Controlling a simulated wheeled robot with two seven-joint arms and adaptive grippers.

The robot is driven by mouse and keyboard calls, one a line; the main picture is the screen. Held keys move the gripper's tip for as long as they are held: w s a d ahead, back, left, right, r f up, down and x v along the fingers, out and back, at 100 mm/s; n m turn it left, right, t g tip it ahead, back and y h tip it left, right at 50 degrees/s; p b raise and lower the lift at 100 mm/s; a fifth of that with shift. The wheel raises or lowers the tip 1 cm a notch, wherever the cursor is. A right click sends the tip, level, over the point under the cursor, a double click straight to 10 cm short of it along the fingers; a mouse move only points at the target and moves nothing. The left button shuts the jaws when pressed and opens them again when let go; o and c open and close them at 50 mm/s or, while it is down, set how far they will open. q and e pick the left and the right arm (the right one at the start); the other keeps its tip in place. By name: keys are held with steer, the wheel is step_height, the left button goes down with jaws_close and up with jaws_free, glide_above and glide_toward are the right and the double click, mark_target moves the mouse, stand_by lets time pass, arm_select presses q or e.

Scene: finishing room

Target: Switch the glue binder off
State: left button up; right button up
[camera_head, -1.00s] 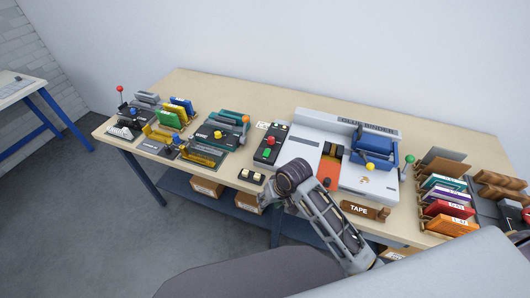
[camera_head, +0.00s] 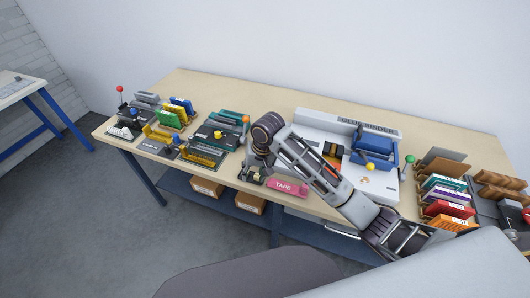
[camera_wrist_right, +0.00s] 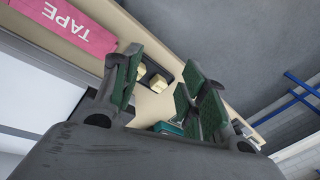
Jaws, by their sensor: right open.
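The glue binder (camera_head: 384,181) is a white machine with a blue clamp and a yellow knob, right of centre on the bench. My right arm crosses in front of it. My right gripper (camera_head: 252,172) points down at the bench's front edge, left of the binder, open. In the right wrist view the green-padded fingers (camera_wrist_right: 160,62) stand apart. A small black box with two cream buttons (camera_wrist_right: 158,84) shows beyond and between them; I see no contact. In the head view this box is mostly hidden by the gripper. My left gripper is not in view.
A pink TAPE block (camera_head: 287,187) lies at the front edge beside the gripper. A teal machine (camera_head: 222,130) with an orange knob stands to the left. Book racks (camera_head: 447,195) stand at the right. My wrist hides the black control box behind it.

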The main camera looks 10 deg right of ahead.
steer(key=w+d+r+m+h, duration=0.1)
steer(key=w+d+r+m, duration=0.1)
steer(key=r, duration=0.4)
steer(key=w+d+r+m+g+h, duration=0.1)
steer(key=w+d+r+m, duration=0.2)
steer(key=w+r, duration=0.3)
steer(key=shift+w+d+r, duration=0.2)
steer(key=shift+w+d, duration=0.5)
steer(key=shift+f+p, duration=0.55)
steer(key=shift+f, duration=6.4)
jaws_close()
